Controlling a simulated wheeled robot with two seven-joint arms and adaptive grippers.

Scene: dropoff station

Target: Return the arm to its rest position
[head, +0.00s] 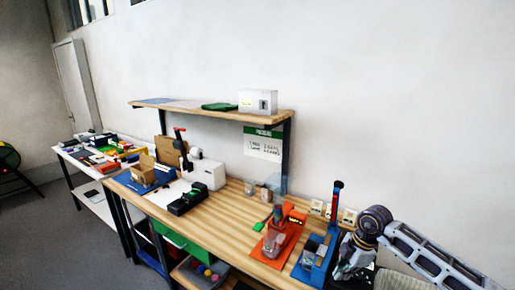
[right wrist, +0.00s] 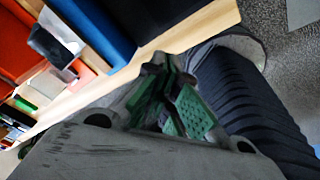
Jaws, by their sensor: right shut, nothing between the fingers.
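My right gripper (head: 343,274) is at the lower right of the head view, near the right end of the wooden table (head: 232,203). Its arm comes in from the right edge. In the right wrist view the gripper (right wrist: 172,100), with green finger pads, is shut with nothing between the fingers. It is apart from the table edge, over the floor side. My left gripper is in neither view.
An orange tray (head: 267,254) and a blue tray (head: 304,272) stand on the table close to my right gripper. A shelf (head: 215,110) runs above the table against the wall. A white table (head: 100,183) with several coloured items stands at the far left.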

